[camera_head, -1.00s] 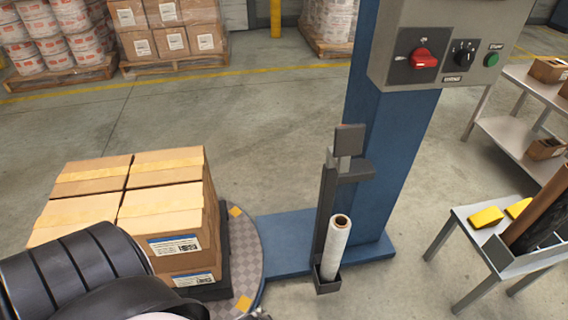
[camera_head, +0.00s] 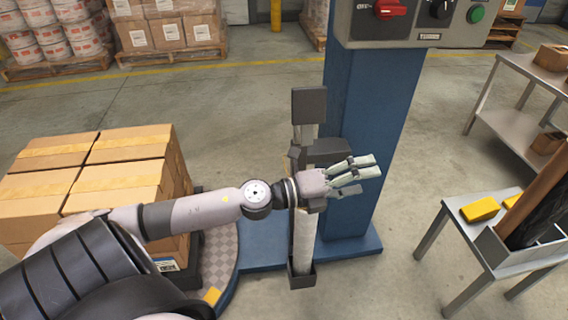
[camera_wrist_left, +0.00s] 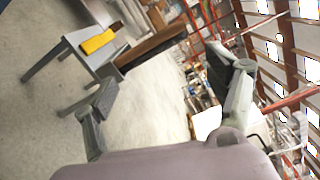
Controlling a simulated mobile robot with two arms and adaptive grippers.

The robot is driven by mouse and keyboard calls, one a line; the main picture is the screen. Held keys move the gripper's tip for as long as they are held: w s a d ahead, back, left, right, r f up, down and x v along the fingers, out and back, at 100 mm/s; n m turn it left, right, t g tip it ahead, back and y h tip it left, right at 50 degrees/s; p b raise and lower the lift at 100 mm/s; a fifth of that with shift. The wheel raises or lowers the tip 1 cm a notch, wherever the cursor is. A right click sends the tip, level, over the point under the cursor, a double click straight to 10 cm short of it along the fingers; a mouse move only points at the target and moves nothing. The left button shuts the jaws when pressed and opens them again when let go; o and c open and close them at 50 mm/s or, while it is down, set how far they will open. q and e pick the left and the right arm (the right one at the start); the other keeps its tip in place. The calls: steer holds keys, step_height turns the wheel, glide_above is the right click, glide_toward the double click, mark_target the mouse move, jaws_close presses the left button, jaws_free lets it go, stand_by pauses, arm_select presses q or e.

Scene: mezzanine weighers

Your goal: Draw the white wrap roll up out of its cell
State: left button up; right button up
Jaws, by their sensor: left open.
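My right gripper is not in view.
The blue column (camera_head: 373,130) stands just behind the hand, with a grey control box (camera_head: 425,28) on top. Stacked cartons (camera_head: 110,170) stand on a turntable at left. A grey table (camera_head: 462,240) at right carries yellow blocks (camera_head: 479,209) and a box of long rolls.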

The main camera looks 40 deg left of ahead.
arm_select(q)
steer(key=s+a+f+m+g+y, duration=0.2)
steer(key=a+f+m+g, duration=0.1)
steer(key=a+m, duration=0.15)
steer(key=s+a+f+m+g+y+b, duration=0.1)
steer(key=s+a+f+m+g+y, duration=0.1)
steer(key=a+m+g+y, duration=0.3)
steer(key=s+a+f+m+g, duration=0.2)
steer(key=a+f+m, duration=0.15)
steer(key=a, duration=0.25)
steer(key=w+a+b+x, duration=0.1)
steer(key=b+x, duration=0.2)
steer(key=x, duration=1.3)
steer(key=shift+f, duration=0.2)
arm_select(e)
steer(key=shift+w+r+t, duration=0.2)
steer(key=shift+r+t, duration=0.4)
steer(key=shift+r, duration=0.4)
arm_select(q)
steer(key=shift+d, duration=0.15)
steer(key=shift+c, duration=0.6)
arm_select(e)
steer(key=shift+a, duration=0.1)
arm_select(q)
jaws_close()
steer(key=shift+r, duration=0.1)
